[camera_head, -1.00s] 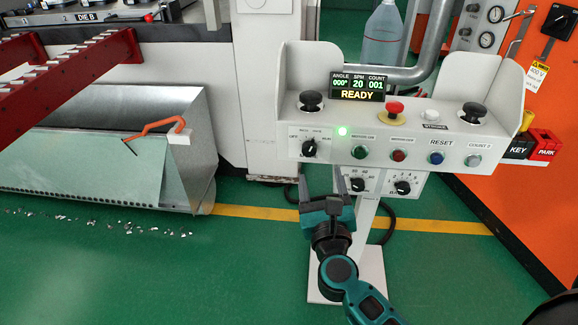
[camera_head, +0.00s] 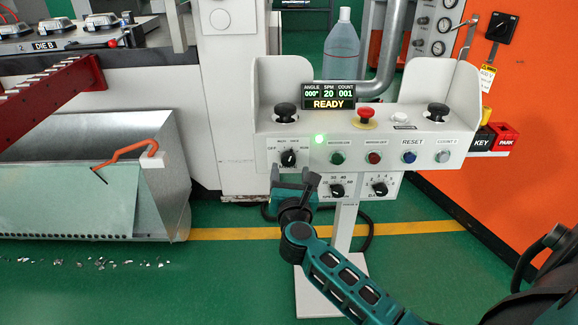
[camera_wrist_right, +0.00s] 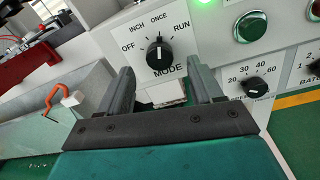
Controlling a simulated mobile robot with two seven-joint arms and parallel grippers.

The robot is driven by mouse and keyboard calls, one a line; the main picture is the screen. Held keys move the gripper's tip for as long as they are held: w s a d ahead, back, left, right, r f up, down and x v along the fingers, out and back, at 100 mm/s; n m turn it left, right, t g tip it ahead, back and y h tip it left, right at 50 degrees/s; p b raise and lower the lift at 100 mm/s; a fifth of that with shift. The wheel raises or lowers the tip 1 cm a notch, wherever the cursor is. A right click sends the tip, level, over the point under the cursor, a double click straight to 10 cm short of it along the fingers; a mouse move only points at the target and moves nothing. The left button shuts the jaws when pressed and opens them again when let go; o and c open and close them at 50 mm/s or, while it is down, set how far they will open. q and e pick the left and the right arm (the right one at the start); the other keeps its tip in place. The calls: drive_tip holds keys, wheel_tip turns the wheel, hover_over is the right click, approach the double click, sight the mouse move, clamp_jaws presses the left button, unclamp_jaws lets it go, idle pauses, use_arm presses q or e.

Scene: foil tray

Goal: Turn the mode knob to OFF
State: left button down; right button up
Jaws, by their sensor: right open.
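The black mode knob (camera_head: 289,158) sits at the left end of the panel's front face. In the wrist view the knob (camera_wrist_right: 159,52) has OFF on its left, INCH and ONCE above it and RUN on its right. Its white mark looks roughly upright, away from OFF; the exact setting is hard to tell. My right gripper (camera_head: 294,178) is just below and in front of the knob. In the wrist view its jaws (camera_wrist_right: 163,88) are open and empty, with the knob beyond the gap between them, apparently untouched. My left gripper is not in view.
The control panel (camera_head: 375,114) stands on a post. Right of the knob are a green button (camera_head: 337,158) and a red button (camera_head: 374,158). Two smaller knobs, one here (camera_head: 337,190), sit below. A metal chute (camera_head: 150,205) with an orange hook (camera_head: 130,148) stands left.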

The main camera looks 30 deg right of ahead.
sight(289, 162)
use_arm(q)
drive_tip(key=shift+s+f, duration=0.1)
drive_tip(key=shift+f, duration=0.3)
use_arm(e)
drive_tip(key=shift+x, duration=2)
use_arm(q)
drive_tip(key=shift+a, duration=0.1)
use_arm(e)
drive_tip(key=shift+c, duration=0.3)
